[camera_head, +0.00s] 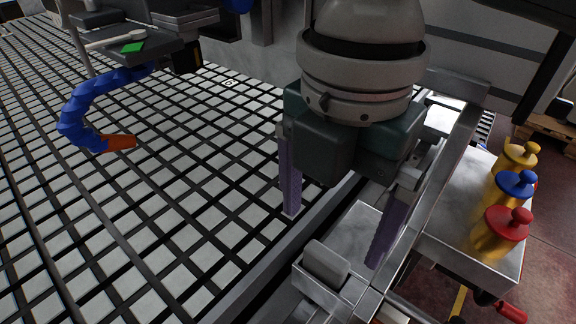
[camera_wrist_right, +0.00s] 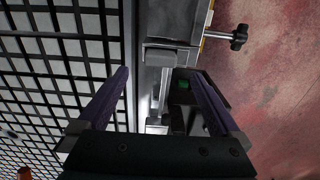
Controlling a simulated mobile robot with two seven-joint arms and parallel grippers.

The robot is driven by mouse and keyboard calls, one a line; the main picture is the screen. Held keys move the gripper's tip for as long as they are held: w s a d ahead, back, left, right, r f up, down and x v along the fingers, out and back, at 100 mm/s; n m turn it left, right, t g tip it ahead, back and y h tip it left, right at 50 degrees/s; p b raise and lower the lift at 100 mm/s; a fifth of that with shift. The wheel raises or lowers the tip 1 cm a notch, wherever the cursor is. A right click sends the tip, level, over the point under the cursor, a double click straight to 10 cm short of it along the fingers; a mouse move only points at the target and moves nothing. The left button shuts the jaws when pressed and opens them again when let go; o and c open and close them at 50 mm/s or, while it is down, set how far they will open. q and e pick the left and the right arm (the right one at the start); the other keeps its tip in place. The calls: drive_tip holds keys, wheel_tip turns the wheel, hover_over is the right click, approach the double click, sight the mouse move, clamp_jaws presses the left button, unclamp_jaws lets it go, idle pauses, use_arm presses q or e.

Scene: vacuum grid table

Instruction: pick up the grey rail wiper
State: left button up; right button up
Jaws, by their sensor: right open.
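The grey rail wiper looks to be the rounded grey block (camera_head: 326,264) in a shallow metal holder beside the rail, low in the head view. In the right wrist view, a grey block (camera_wrist_right: 172,56) beyond the fingertips appears to be the same piece. My right gripper (camera_head: 333,238) is open and empty, with its two purple fingers pointing down. One finger is over the edge of the grid table and the other is beyond the rail. The gripper also shows in the right wrist view (camera_wrist_right: 153,72). The block is apart from both fingers. My left gripper is not in view.
The grid table (camera_head: 150,235) is mostly bare. A blue hose with an orange nozzle (camera_head: 118,142) hangs over it from a tool tray (camera_head: 125,55). Brass pieces with yellow, blue and red knobs (camera_head: 500,235) stand on a metal shelf at the right.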

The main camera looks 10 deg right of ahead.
sight(328, 255)
wheel_tip(328, 255, down, 6)
drive_tip(key=shift+d+r+b, duration=0.15)
drive_tip(key=shift+r+b, duration=0.1)
drive_tip(key=shift+b, duration=0.2)
clamp_jaws()
idle(0.5)
